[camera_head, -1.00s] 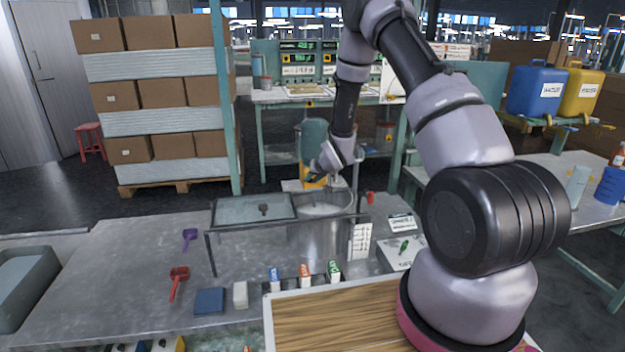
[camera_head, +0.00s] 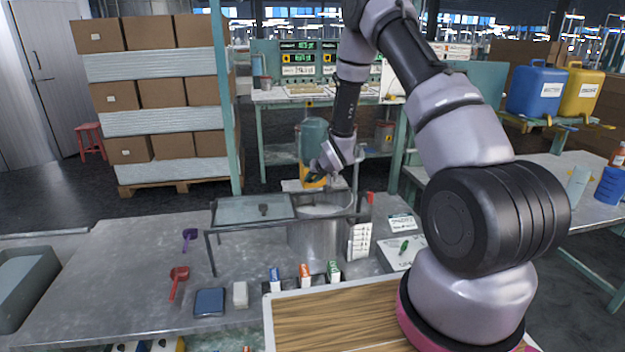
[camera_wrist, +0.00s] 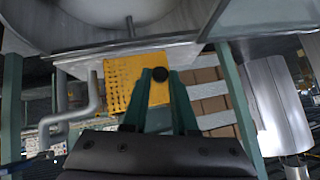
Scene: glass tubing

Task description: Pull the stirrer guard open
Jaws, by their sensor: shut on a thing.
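The stirrer guard (camera_wrist: 135,84) is a yellow perforated panel in the wrist view. A black round knob (camera_wrist: 160,74) stands out from it. My gripper (camera_wrist: 160,82) has its two teal fingers closed around this knob. In the head view, the yellow guard (camera_head: 313,181) shows below the teal stirrer housing (camera_head: 314,136), behind the steel pot (camera_head: 315,240). My gripper (camera_head: 316,173) is there at the guard, and its fingertips are too small to make out. The guard's hinge or slide cannot be seen.
A glass panel (camera_head: 240,209) with a dark knob lies on a metal frame beside the pot. A bent grey pipe (camera_wrist: 85,108) is close left of my fingers.

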